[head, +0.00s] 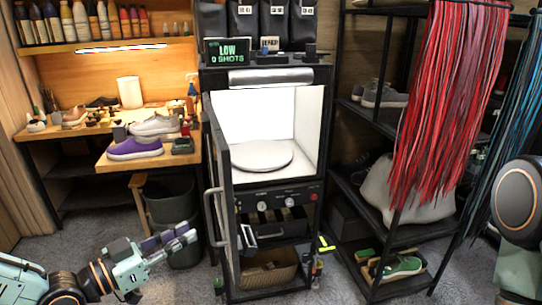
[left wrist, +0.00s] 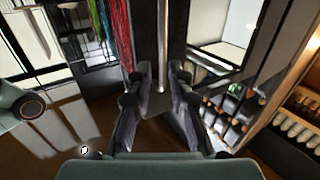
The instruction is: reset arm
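My left gripper (head: 181,236) is low at the left in the head view, in front of the grey bin and left of the cabinet. It also shows in the left wrist view (left wrist: 157,78), where its two fingers stand apart with nothing between them. My right arm (head: 520,215) shows only in part at the right edge of the head view. Its gripper is out of the picture.
A cabinet (head: 313,225) with its glass door swung open holds a bare white turntable (head: 263,155). A purple sneaker (head: 135,149) sits on the wooden bench. A grey bin (head: 172,199) stands below. A shoe rack and red strips (head: 445,100) are at right.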

